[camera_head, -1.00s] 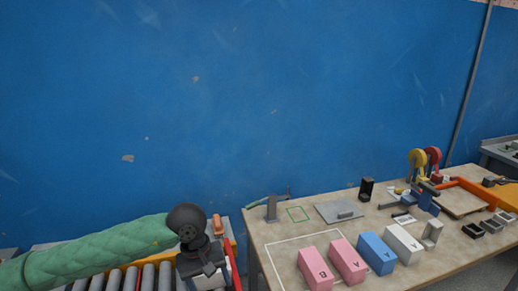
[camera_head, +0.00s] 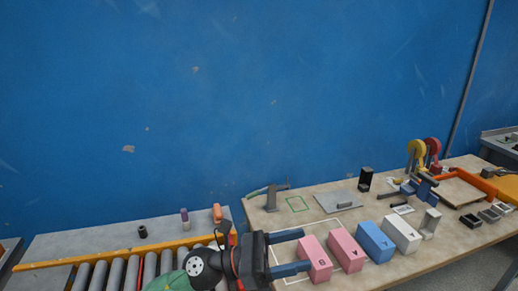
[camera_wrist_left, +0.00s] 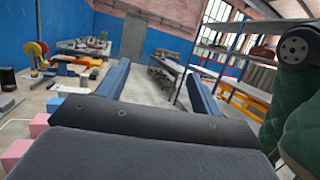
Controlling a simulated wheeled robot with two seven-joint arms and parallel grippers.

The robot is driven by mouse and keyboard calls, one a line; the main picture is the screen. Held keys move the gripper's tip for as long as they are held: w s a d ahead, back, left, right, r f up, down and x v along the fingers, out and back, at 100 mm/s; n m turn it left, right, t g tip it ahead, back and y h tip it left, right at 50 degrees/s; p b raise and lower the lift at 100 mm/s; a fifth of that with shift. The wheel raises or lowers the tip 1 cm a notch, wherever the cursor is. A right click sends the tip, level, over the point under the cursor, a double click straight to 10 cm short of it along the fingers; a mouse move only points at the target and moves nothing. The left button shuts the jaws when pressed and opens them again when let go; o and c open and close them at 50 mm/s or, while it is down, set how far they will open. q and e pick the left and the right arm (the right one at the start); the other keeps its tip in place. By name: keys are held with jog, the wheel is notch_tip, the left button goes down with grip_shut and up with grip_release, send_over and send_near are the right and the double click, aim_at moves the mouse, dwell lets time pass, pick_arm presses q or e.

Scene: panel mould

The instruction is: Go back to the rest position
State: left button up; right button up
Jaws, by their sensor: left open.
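My left gripper (camera_head: 298,251) shows at the bottom middle of the head view, pointing right with its two blue fingers spread apart. It is open, with nothing between the fingers. Its fingertips overlap the left pink block (camera_head: 315,260) in the picture; I cannot tell whether they touch. In the left wrist view, the two fingers (camera_wrist_left: 160,85) stand wide apart with the room and floor beyond. My right gripper is in neither view.
A table (camera_head: 440,250) holds a second pink block (camera_head: 346,250), a blue block (camera_head: 375,242), a white block (camera_head: 401,236), a grey plate (camera_head: 337,202) and an orange frame (camera_head: 465,180). A roller conveyor (camera_head: 115,275) lies left. A blue wall (camera_head: 250,90) stands behind.

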pick_arm(q)
jog(key=w+a+f+n+t+y, duration=0.1)
jog(key=w+a+n+t+y, duration=0.4)
jog(key=n+t, duration=0.7)
jog(key=w+a+f+n+t+y, duration=0.1)
jog(key=w+a+n+t+y, duration=0.55)
jog(key=n, duration=0.95)
jog(key=s+a+f+n+g+y, duration=0.2)
jog(key=a+f+n+y, duration=0.3)
jog(key=f+n, duration=0.25)
jog(key=s+a+f+n+g+y, duration=0.1)
jog(key=s+a+f+n+y, duration=0.25)
jog(key=a+f+n, duration=0.45)
jog(key=s+a+f+n+g+y, duration=0.15)
jog(key=s+f+n+g, duration=0.35)
jog(key=s+f, duration=0.55)
jog(key=s+a+f+n+g, duration=0.2)
jog(key=s+f+n+g, duration=0.1)
jog(key=s+f+g, duration=0.55)
notch_tip(320, 180, down, 33)
jog(key=s+d, duration=0.2)
jog(key=s+f, duration=0.3)
jog(key=f, duration=0.3)
jog(key=s+f, duration=0.3)
jog(key=f, duration=0.4)
jog(key=shift+d+h, duration=0.2)
jog(key=shift+h, duration=0.15)
